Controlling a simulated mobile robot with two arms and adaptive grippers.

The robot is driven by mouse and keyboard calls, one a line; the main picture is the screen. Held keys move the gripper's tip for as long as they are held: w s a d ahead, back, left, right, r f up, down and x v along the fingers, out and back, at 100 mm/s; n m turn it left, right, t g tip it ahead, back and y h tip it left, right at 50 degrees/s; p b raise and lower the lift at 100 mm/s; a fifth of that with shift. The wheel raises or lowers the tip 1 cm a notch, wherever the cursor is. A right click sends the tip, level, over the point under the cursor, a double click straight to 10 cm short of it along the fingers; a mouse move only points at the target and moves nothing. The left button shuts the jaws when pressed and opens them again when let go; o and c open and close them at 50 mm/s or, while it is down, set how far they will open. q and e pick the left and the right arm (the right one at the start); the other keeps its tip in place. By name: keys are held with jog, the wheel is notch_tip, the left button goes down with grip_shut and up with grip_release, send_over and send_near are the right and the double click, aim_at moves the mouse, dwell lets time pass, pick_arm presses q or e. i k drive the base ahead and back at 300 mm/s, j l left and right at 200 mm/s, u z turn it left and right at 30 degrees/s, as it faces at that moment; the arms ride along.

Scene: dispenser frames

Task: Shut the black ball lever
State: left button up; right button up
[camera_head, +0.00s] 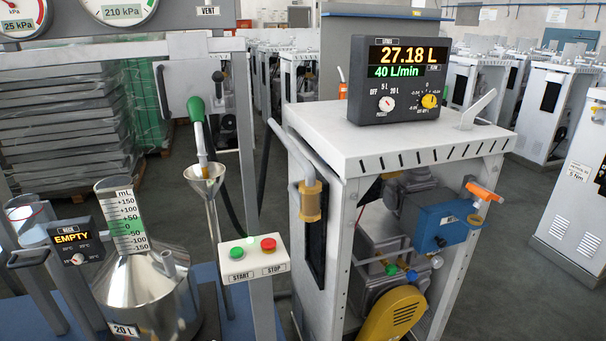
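A black ball (218,76) on a short upright stem shows left of centre, just above the green nozzle handle (196,108). It looks like the black ball lever, beside a grey panel under the VENT label (208,11). What the stem joins, and whether the lever is open or shut, I cannot tell. Neither of my grippers is in view.
A white dispenser cabinet (400,145) with a display reading 27.18 L (400,78) stands at centre right. A funnel (204,180), a START/STOP box (254,258) and a metal measuring can (145,290) are at lower left. Dark floor (500,270) is clear at right.

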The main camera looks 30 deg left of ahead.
aim_at(217, 77)
jog(key=u, duration=1.45)
